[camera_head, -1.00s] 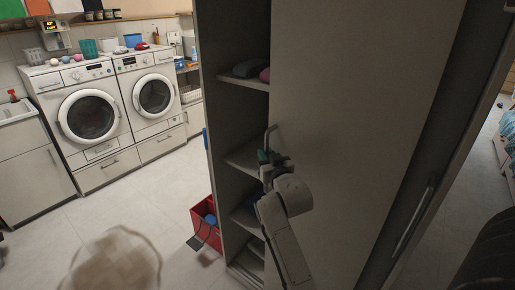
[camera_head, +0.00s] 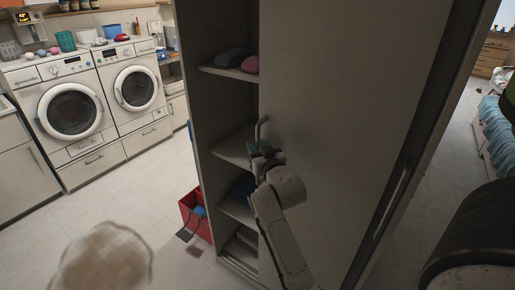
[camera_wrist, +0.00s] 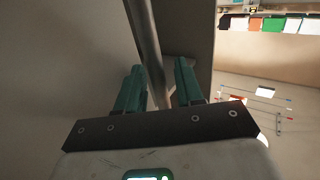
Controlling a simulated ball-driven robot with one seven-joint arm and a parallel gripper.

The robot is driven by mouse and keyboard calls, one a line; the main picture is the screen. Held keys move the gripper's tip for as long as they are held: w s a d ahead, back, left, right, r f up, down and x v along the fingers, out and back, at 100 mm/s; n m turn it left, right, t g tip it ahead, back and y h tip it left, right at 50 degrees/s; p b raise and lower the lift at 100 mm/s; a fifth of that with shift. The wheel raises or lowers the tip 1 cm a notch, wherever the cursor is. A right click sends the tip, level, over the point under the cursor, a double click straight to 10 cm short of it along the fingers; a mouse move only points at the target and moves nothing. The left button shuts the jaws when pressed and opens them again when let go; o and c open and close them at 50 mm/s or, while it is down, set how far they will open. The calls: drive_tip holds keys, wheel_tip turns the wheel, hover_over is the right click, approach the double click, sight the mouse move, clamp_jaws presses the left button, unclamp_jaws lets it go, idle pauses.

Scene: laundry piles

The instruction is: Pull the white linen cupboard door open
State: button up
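The white linen cupboard door (camera_head: 325,120) stands ajar, with the shelves open to view on its left. Its upright bar handle (camera_head: 260,130) is near the door's left edge. In the wrist view the handle (camera_wrist: 146,45) runs down between the two green fingers of my gripper (camera_wrist: 158,80). The exact contact is dark and partly hidden. In the head view my gripper (camera_head: 264,152) is at the handle's lower part, in front of the door.
A red crate (camera_head: 188,212) stands on the floor left of the cupboard. Folded cloths (camera_head: 233,58) lie on an upper shelf. Two washing machines (camera_head: 70,112) stand at the left wall. A blurred round tan shape (camera_head: 105,258) is at lower left. Open floor (camera_head: 140,200) lies between.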

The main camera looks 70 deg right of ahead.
drive_tip(key=b+v, duration=0.3)
drive_tip(key=v, duration=0.7)
drive_tip(key=shift+s+a, duration=0.25)
drive_tip(key=shift+a, duration=0.05)
drive_tip(key=w+a+f+n+g+y, duration=0.2)
drive_tip(key=a+f+n+g+y, duration=0.2)
drive_tip(key=a+f+y, duration=0.8)
drive_tip(key=s+a+f+n+g, duration=0.2)
drive_tip(key=s+a+f, duration=0.3)
drive_tip(key=a, duration=0.4)
drive_tip(key=s+a+f+n+g+y, duration=0.1)
drive_tip(key=s+a+f+n+g, duration=0.1)
drive_tip(key=s+a+f+g, duration=0.3)
drive_tip(key=a+f, duration=0.2)
drive_tip(key=a, duration=0.2)
drive_tip(key=shift+s+f+n, duration=0.25)
drive_tip(key=shift+s+n, duration=0.15)
